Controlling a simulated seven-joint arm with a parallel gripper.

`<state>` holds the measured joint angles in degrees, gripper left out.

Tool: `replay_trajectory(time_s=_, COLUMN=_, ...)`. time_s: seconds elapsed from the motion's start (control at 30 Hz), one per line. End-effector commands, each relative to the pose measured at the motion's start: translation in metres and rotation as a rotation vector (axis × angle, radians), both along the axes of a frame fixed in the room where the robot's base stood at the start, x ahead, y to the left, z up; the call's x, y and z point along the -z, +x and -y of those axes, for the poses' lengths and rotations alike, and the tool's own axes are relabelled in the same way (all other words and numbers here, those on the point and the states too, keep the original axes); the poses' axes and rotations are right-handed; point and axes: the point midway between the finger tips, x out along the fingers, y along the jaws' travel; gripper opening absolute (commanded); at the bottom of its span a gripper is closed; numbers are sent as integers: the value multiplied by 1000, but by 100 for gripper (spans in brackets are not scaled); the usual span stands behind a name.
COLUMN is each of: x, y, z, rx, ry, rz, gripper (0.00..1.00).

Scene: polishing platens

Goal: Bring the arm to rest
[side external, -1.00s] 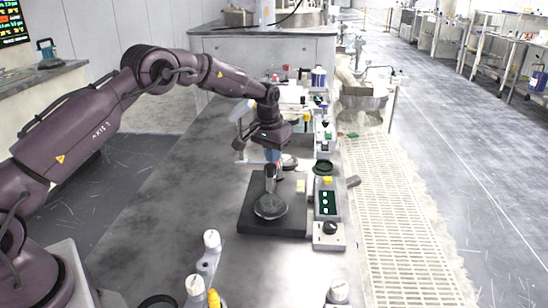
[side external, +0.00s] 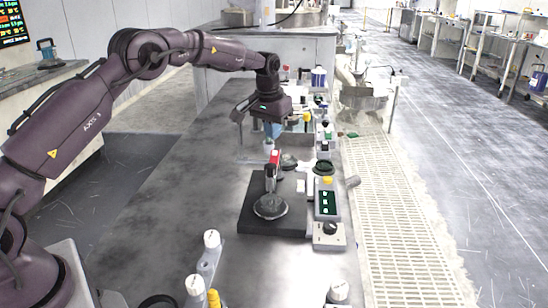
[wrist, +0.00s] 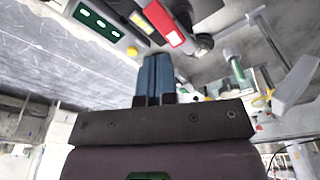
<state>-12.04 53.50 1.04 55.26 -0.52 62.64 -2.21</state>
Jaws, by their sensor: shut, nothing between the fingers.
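My gripper (side external: 272,130) hangs above the bench, just beyond and above the polishing machine, in the side external view. Its blue fingers are pressed together with nothing between them, as the wrist view (wrist: 154,76) also shows. Below it, a dark round platen (side external: 270,207) sits on a black base (side external: 250,222). An upright arm with a red and white part (side external: 273,160) stands over the platen. The fingertips are apart from that red part, which lies just past them in the wrist view (wrist: 165,25).
A control panel with green displays (side external: 326,203) and a yellow button stands right of the platen. White-capped bottles (side external: 211,240) stand in front. Several bottles and small items line the bench's right edge. The bench's left side (side external: 185,205) is clear.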

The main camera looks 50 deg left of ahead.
Motion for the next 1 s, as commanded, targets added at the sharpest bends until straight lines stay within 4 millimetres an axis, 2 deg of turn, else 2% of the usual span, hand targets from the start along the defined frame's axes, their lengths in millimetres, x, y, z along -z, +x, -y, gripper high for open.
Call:
replay_trajectory(time_s=0.33, x=-1, y=1, z=0, rx=3, ry=2, rz=7, gripper=0)
replay_trajectory(time_s=0.47, x=21, y=-15, z=3, rx=8, ry=-10, rz=-49, gripper=0)
replay_trajectory(time_s=0.57, x=17, y=-37, z=10, rx=16, ry=-16, rz=-77, gripper=0)
replay_trajectory(time_s=0.77, x=-31, y=-95, z=38, rx=54, ry=-16, rz=-73, gripper=0)
replay_trajectory(time_s=1.0, x=-87, y=-181, z=72, rx=111, ry=-6, rz=-17, gripper=0)
